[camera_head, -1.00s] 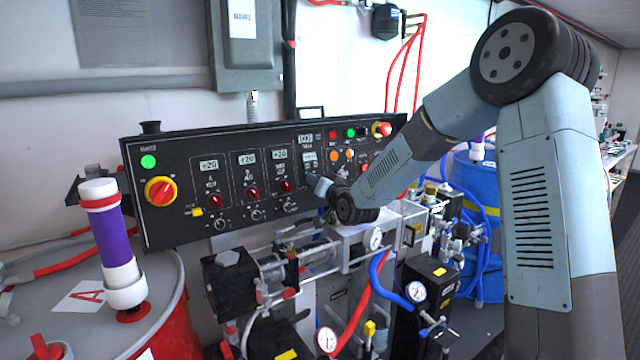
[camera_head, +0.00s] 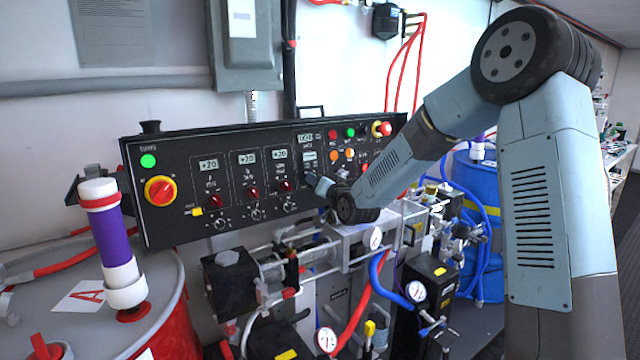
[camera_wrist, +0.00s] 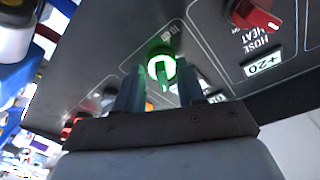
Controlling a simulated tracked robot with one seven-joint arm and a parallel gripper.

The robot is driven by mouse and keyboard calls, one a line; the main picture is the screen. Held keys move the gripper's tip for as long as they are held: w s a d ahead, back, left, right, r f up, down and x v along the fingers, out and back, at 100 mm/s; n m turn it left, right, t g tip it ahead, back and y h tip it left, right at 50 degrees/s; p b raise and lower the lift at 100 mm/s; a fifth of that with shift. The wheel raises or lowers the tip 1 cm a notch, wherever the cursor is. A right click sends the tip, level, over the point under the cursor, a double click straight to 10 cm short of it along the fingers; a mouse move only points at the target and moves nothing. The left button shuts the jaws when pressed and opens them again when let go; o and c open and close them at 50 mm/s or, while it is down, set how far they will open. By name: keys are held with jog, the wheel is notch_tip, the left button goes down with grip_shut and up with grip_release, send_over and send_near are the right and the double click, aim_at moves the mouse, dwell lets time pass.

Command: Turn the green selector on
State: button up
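The green selector (camera_wrist: 161,68) glows green on the black control panel (camera_head: 176,228) and shows in the wrist view, with a bright ring and a handle. My gripper (camera_wrist: 160,82) is open, with one dark finger on each side of the selector in the picture. I cannot tell whether the fingers touch it. In the head view my gripper (camera_head: 318,184) is at the lower middle of the panel, and the selector is hidden there behind my gripper and wrist.
A red hose-heat knob (camera_wrist: 256,16) is at the upper right in the wrist view. A red-yellow main switch (camera_head: 160,190) is on the panel's left. Pump rods and gauges (camera_head: 376,238) lie close below my wrist. A purple cylinder (camera_head: 112,238) stands on a drum at left.

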jog(key=v, duration=1.3)
jog(key=shift+s+d, duration=0.2)
jog(key=shift+s, duration=0.05)
jog(key=s+d+r+g+h, duration=0.2)
jog(key=s+d+g+h, duration=0.2)
jog(key=s+d, duration=0.5)
jog(key=s+d+r+g+h, duration=0.3)
jog(key=s+d+h, duration=0.3)
jog(key=s, duration=0.6)
jog(key=s+d+g+y, duration=0.1)
jog(key=s+d+g, duration=0.2)
jog(key=s, duration=0.9)
jog(key=shift+s+d+n+y, duration=0.25)
jog(key=shift+s+n+y, duration=0.05)
jog(key=shift+s, duration=0.1)
jog(key=shift+o, duration=0.5)
